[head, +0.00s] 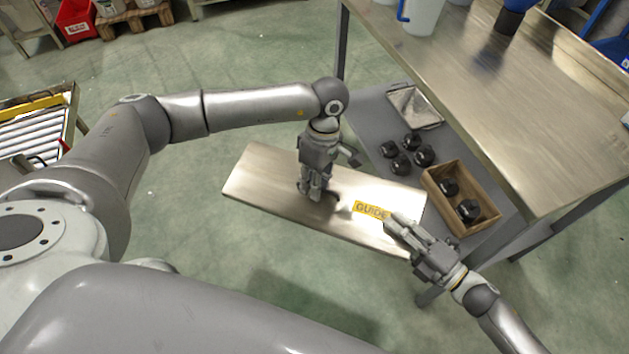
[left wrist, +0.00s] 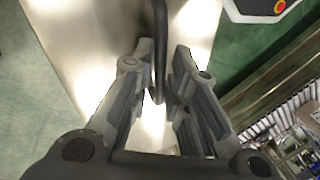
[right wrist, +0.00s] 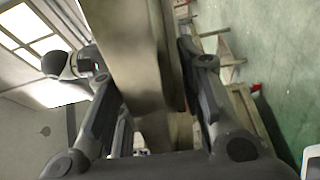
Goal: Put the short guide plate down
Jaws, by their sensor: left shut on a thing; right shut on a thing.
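The guide plate (head: 258,187) is a long bare-metal plate with a yellow "GUIDE" label (head: 370,210) and a dark handle (head: 331,193). It is held above the green floor, beside the workbench. My left gripper (head: 315,192) is shut on the handle near the plate's middle; the left wrist view shows the dark handle (left wrist: 160,40) between the fingers. My right gripper (head: 398,226) is at the plate's right end, shut on its edge. The right wrist view shows the metal plate (right wrist: 130,60) between the fingers. The fingertips partly hide the contact there.
The steel workbench (head: 500,100) stands at the right, with a blue-handled jug (head: 425,15) on top. On its lower shelf (head: 375,125) are several black knobs (head: 412,141) and a wooden box (head: 462,222) with two more. A roller conveyor (head: 35,130) is at the left.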

